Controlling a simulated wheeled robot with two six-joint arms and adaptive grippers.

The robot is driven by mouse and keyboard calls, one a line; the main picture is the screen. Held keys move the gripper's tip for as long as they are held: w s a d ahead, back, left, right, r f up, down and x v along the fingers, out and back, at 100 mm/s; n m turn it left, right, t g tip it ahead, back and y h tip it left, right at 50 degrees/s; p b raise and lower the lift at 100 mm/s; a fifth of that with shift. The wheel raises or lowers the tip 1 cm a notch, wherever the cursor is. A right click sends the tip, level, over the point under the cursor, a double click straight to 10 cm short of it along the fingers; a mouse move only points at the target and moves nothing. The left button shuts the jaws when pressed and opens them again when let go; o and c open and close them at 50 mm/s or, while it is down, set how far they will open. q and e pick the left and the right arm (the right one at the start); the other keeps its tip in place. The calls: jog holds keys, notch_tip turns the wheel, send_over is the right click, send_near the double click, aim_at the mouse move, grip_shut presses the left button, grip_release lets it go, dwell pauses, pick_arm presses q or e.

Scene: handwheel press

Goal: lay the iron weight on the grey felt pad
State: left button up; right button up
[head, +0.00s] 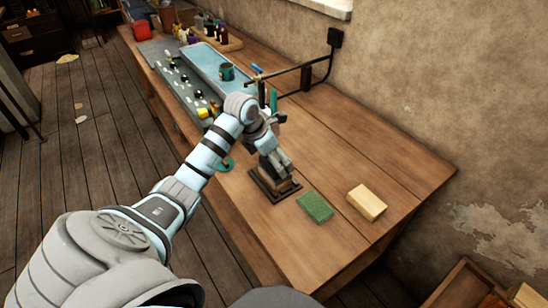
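My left gripper (284,160) is over the bench, pointing down at a dark square base (262,191) with brownish parts on it. The gripper and forearm hide much of what stands there, and I cannot tell whether the fingers touch or hold anything. I cannot make out the iron weight for certain. A long grey mat (164,66) lies along the bench's left edge, but I cannot tell whether it is the felt pad. My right gripper is not in view.
A green block (315,207) and a pale yellow block (367,202) lie on the wooden bench (410,170) right of the base. A blue tray (208,68) with a dark teal mug (227,71) is farther back. A black bracket (307,76) stands by the wall. The right bench end is clear.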

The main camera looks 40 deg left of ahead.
pick_arm(q)
jog(key=shift+o, duration=0.2)
jog(key=v, duration=1.2)
